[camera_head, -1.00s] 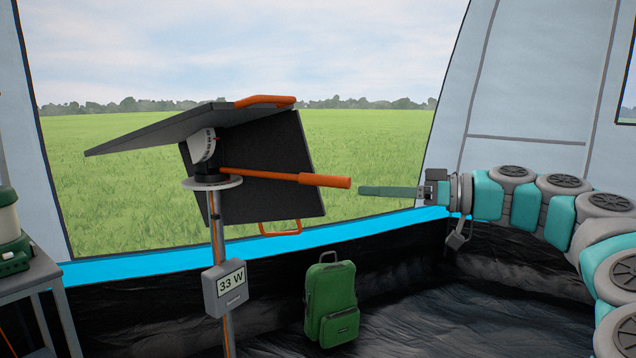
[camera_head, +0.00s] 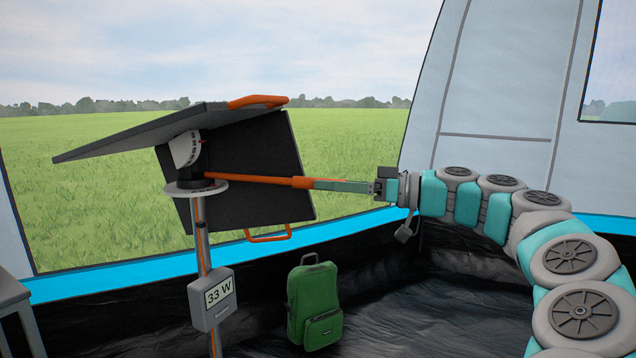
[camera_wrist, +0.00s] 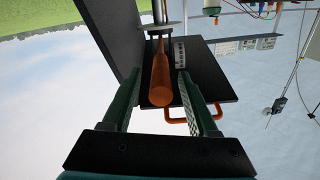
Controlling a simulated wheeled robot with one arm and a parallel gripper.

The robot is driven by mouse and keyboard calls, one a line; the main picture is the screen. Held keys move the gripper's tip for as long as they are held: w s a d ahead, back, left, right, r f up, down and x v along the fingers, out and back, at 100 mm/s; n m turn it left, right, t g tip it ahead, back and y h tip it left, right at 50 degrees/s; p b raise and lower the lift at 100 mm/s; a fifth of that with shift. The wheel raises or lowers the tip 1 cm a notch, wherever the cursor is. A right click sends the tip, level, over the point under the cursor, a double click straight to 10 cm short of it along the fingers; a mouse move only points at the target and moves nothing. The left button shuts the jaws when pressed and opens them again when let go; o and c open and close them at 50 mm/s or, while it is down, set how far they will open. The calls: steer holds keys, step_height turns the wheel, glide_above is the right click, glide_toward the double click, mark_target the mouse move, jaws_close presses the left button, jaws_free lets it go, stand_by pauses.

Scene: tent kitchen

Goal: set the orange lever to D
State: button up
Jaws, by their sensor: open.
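The orange lever (camera_head: 250,180) sticks out to the right from the post under the tilted dark panels. Its thick handle also shows in the wrist view (camera_wrist: 160,84), end-on towards the camera. My gripper (camera_head: 318,184) is open, with its green fingers alongside the handle's outer end in the head view. In the wrist view the handle lies between the two fingers, with a visible gap on each side. A pale round plate (camera_head: 195,187) sits at the lever's base. No letter D can be read on it from here.
Dark panels (camera_head: 245,170) with orange handles stand close behind the lever. A grey box (camera_head: 211,298) on the post reads 33 W. A green backpack (camera_head: 314,303) stands on the floor below. A grey table edge (camera_head: 12,294) is at the far left.

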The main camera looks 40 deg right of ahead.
steer(key=shift+x, duration=1.5)
jaws_close()
stand_by(0.4)
